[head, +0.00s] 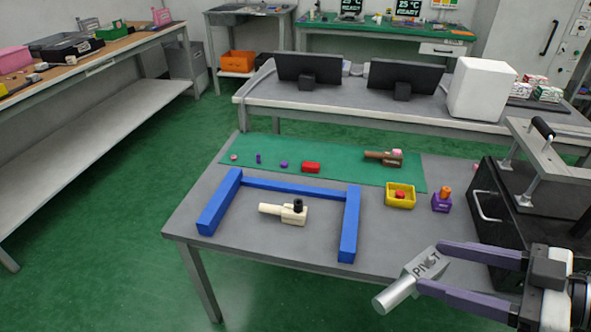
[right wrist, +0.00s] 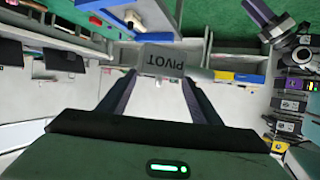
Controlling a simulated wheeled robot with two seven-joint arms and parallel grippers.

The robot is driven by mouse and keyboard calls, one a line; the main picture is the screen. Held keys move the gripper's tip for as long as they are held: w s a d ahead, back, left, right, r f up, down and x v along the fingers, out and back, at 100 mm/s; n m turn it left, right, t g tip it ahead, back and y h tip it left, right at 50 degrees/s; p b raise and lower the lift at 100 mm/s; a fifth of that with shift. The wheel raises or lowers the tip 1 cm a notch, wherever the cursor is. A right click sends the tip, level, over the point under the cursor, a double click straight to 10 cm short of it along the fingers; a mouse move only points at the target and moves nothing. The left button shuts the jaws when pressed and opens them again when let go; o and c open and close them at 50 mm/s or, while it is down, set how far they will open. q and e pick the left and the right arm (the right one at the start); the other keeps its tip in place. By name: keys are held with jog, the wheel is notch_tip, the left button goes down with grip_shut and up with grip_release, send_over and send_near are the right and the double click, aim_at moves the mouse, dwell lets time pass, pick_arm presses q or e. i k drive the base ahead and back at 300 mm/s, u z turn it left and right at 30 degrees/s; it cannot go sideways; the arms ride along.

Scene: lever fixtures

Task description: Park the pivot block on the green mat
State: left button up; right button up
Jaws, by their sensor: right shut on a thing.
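The pivot block (head: 412,268) is a light grey block lettered PIVOT with a cylinder at one end. My right gripper (head: 427,265) is shut on it and holds it tilted, in front of the table's right front edge. In the right wrist view the block (right wrist: 166,58) sits between the fingertips. The green mat (head: 345,174) lies along the back of the table, apart from the block. A purple-grey finger of what looks like my left gripper (right wrist: 260,17) shows at the upper right of the wrist view; its opening is unclear.
On the mat are a brown wooden lever piece (head: 380,157), a red block (head: 311,167) and small purple pieces. A blue frame (head: 290,187) surrounds a cream lever piece (head: 290,214). A yellow tray (head: 400,205), a purple block (head: 441,204) and a black box (head: 510,220) stand right.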

aim_at(379, 177)
jog(key=u, duration=0.45)
jog(key=i, duration=0.85)
jog(key=z, duration=0.3)
